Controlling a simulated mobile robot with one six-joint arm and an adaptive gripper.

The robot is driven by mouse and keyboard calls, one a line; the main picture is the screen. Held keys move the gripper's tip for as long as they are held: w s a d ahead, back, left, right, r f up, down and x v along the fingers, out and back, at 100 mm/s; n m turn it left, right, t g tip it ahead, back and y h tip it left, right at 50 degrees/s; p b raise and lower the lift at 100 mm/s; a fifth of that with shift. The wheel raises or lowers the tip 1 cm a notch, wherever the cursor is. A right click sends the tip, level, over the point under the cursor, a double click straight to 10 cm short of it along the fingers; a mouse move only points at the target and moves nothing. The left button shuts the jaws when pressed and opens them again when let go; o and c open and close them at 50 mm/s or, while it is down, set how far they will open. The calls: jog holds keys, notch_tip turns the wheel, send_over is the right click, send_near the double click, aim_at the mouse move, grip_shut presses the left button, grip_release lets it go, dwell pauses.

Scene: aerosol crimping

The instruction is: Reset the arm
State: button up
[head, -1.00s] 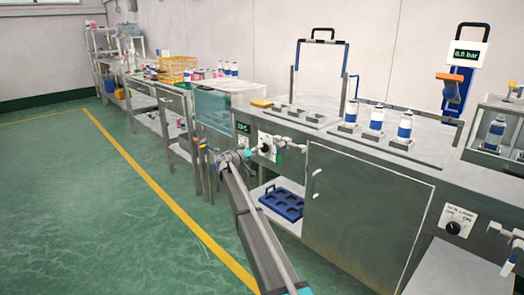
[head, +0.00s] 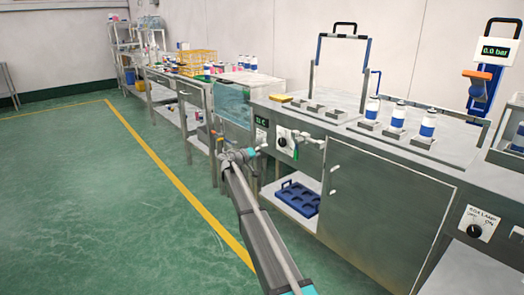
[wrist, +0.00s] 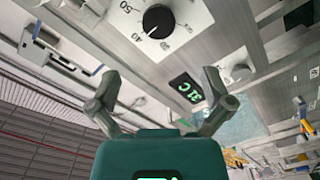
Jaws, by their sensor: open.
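My gripper (head: 258,151) is in front of the metal bench, near a control panel with a black dial (head: 281,141) and a green-lit display (head: 261,136). It is small in the head view. In the wrist view my gripper (wrist: 162,80) has its two grey fingers spread apart with nothing between them. Past the fingers, the wrist view shows the dial (wrist: 158,21) on its numbered white plate and the display (wrist: 186,90), which seems to read 31 C. The wrist view is strongly tilted. My fingers appear apart from the panel.
Three white-and-blue cans (head: 397,117) stand in holders on the bench top. A blue-and-grey frame (head: 342,60) rises behind. A water tank (head: 232,105) stands left of the panel. The green floor (head: 85,190) at left is clear.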

jog(key=s+d+f+g+y, duration=0.2)
jog(key=s+d+f, duration=0.25)
jog(key=s, duration=0.55)
jog(key=s+d+f+g+y, duration=0.25)
jog(key=s+d+f, duration=0.2)
jog(key=s, duration=0.45)
jog(key=s+d+f+g+y, duration=0.25)
jog(key=s+d+f, duration=0.2)
jog(key=s, duration=0.55)
jog(key=s+a+f+g+y, duration=0.15)
jog(key=s+y, duration=0.25)
jog(key=s, duration=0.9)
jog(key=s+a+f+g+y, duration=0.1)
jog(key=s+f+g+y, duration=0.15)
jog(key=s, duration=1.05)
notch_tip(320, 180, up, 37)
jog(key=y+p, duration=0.1)
jog(key=p, duration=3.7)
jog(key=shift+w+n, duration=0.15)
jog(key=shift+n, duration=0.15)
